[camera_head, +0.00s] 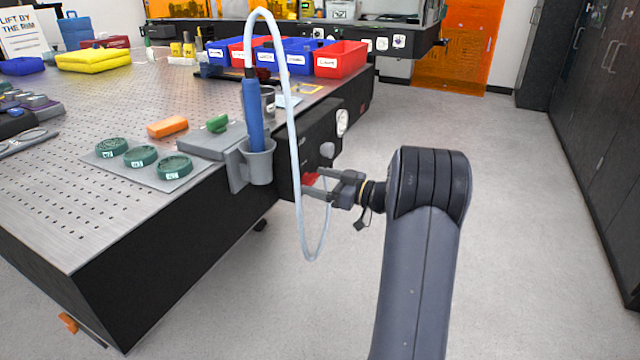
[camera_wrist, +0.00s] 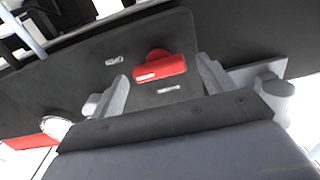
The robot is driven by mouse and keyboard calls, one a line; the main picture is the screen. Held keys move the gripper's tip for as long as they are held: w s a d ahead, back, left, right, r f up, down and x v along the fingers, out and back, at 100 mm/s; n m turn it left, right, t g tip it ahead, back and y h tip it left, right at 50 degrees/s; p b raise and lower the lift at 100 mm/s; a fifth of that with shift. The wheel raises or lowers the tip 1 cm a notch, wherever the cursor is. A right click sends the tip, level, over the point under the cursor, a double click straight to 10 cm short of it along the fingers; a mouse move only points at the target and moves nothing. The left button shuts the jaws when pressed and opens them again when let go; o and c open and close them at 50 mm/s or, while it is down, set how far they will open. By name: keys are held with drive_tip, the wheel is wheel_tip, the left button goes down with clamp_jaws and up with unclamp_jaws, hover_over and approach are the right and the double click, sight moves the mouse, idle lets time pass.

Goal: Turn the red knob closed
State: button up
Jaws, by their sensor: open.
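The red knob (camera_wrist: 158,67) sits on a dark panel (camera_wrist: 180,35) in the wrist view. Its bar lies nearly level in that picture, with a pale mark on its face. Two small pale labels are on the panel, one to its left and one below; I cannot read them. My gripper (camera_wrist: 164,80) is open, one finger on each side of the knob, with gaps showing at both sides. In the head view the knob (camera_head: 310,179) shows only partly, between the fingers of my gripper (camera_head: 314,182) at the table's side. Contact is not visible.
A pale hose (camera_head: 293,130) loops down close by my gripper from a blue handle (camera_head: 253,115) in a grey holder (camera_head: 260,163). A round gauge (camera_head: 342,122) and a grey knob (camera_head: 326,149) are above on the same side. The floor to the right is clear.

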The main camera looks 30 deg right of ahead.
drive_tip(key=c, duration=1)
drive_tip(key=shift+n, duration=0.3)
drive_tip(key=n+b, duration=0.1)
drive_tip(key=n, duration=0.2)
drive_tip(key=shift+a+f+n, duration=0.1)
drive_tip(key=shift+f+n, duration=0.05)
drive_tip(key=shift+n, duration=0.25)
drive_tip(key=n+b, duration=0.2)
drive_tip(key=n, duration=0.2)
drive_tip(key=shift+s+f+n, duration=0.1)
drive_tip(key=shift+n, duration=0.2)
drive_tip(key=n+b, duration=0.4)
drive_tip(key=n, duration=0.1)
drive_tip(key=shift+f, duration=0.1)
drive_tip(key=shift+n+b, duration=1.4)
drive_tip(key=shift+n, duration=0.4)
drive_tip(key=shift+a+n, duration=0.1)
drive_tip(key=shift+n, duration=0.2)
